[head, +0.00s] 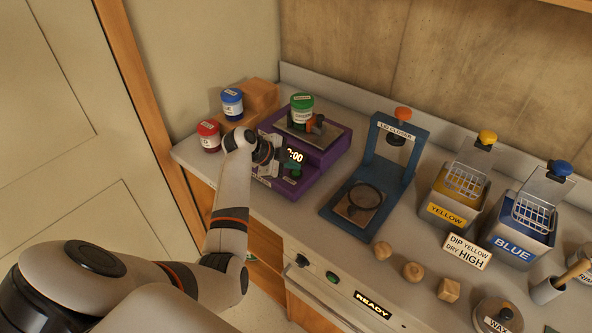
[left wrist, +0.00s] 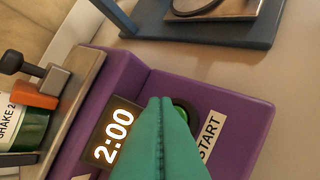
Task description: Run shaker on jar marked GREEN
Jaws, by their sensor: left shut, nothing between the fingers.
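The jar marked GREEN (head: 302,110), with a green lid, stands on the purple shaker (head: 325,158) at the back of the counter. In the left wrist view part of the jar (left wrist: 28,132) shows a label reading SHAKE 2. A clamp with an orange part (left wrist: 34,95) and black knob lies against it. The shaker's display (left wrist: 110,137) reads 2:00. My left gripper (head: 292,169) is shut and empty at the front of the shaker. Its teal fingertips (left wrist: 160,102) overlap the green button (left wrist: 182,112) beside the START label; I cannot tell whether they touch it.
A red jar (head: 208,136) and a blue jar (head: 232,103) stand left of the shaker, near a wooden block (head: 262,97). The blue lid closer (head: 372,185) stands to its right. Yellow (head: 437,212) and blue (head: 515,246) dip tanks with baskets are farther right.

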